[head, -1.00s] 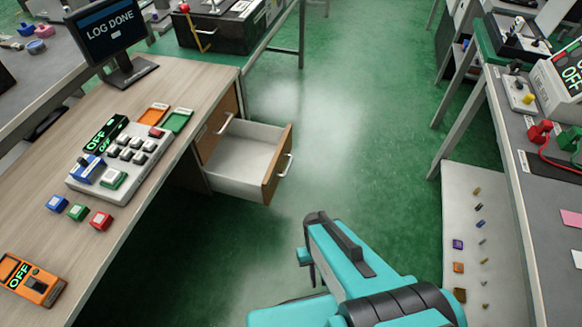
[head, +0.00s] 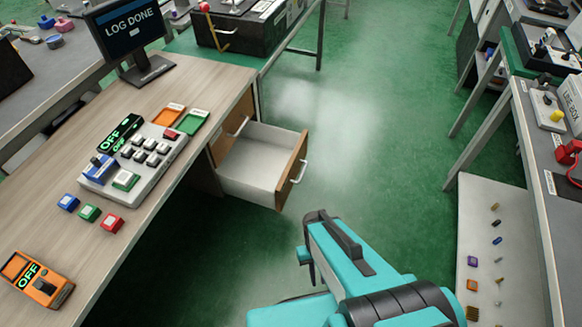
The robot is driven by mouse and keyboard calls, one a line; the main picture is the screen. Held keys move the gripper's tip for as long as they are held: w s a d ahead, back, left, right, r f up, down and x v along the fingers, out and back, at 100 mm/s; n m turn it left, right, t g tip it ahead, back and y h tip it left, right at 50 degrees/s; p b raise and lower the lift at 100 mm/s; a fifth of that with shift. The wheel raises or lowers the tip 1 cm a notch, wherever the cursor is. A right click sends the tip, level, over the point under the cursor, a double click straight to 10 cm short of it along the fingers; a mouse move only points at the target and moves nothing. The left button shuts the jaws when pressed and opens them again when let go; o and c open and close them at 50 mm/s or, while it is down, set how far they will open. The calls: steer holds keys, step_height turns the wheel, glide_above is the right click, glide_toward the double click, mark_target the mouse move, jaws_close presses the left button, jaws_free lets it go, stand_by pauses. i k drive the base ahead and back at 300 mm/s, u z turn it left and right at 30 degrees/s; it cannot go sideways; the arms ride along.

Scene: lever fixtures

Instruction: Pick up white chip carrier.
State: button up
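I cannot make out a white chip carrier for certain in the head view. The small pieces on the low white shelf (head: 478,240) at the right include a purple one (head: 473,261) and an orange one (head: 472,285), with several tiny pins, and are too small to read. My teal arm reaches up from the bottom centre, over the floor. My gripper (head: 311,268) shows only as dark parts at the arm's left side. It is apart from the desk and the shelf, and its finger opening is hidden.
The desk (head: 150,235) at left holds a keypad box (head: 137,163), blue, green and red blocks, an orange OFF device (head: 36,281) and a LOG DONE monitor (head: 130,30). Its drawer (head: 262,165) stands open and looks empty. A grey bench (head: 548,140) is at right. Green floor between is clear.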

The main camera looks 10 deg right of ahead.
mark_target(125, 178)
steer(key=i, duration=0.4)
steer(key=z, duration=0.35)
steer(key=k, duration=0.65)
steer(key=u, duration=1.7)
